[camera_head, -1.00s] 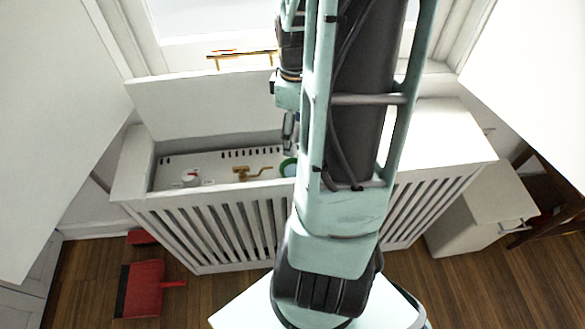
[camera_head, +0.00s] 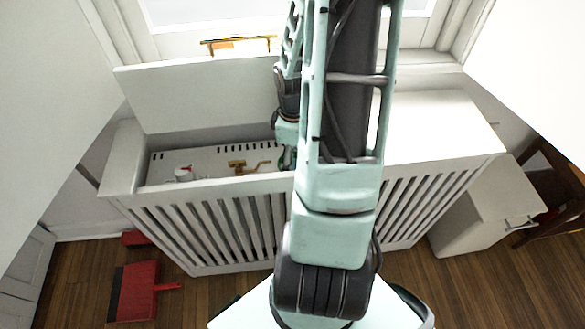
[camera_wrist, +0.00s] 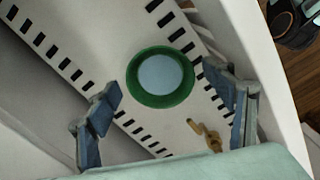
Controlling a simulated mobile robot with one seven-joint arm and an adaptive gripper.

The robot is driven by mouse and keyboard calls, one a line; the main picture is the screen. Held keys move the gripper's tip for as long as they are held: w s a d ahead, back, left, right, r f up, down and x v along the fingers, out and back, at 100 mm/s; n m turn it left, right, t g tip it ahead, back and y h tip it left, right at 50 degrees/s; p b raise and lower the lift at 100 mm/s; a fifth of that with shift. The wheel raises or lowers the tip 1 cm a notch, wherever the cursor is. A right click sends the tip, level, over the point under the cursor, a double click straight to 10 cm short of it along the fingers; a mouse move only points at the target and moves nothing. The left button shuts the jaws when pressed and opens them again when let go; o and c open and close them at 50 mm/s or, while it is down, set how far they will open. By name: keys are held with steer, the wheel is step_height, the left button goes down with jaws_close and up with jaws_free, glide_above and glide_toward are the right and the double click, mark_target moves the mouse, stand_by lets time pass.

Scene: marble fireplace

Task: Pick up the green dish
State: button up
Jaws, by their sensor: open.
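The green dish (camera_wrist: 133,88) shows in the wrist view as a round dish with a green rim and a pale blue middle. It sits on the white slotted surface inside the open radiator cover, ahead of my gripper. My gripper (camera_wrist: 168,115) is open, with one dark finger on each side of the picture and the dish between and beyond them. Nothing is between the fingertips. In the head view my arm hides the dish, and my gripper (camera_head: 287,158) is over the cover's opening, mostly hidden.
A brass valve (camera_head: 238,167) and a white knob (camera_head: 183,174) are in the opening. The white radiator cover (camera_head: 160,206) has a raised lid (camera_head: 200,98) behind and slatted walls around. Its right top (camera_head: 440,125) is clear. A red dustpan (camera_head: 138,290) lies on the floor.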

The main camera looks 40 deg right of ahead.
steer(key=shift+f, duration=0.45)
steer(key=c, duration=1.3)
steer(key=shift+r, duration=0.1)
steer(key=shift+c, duration=0.2)
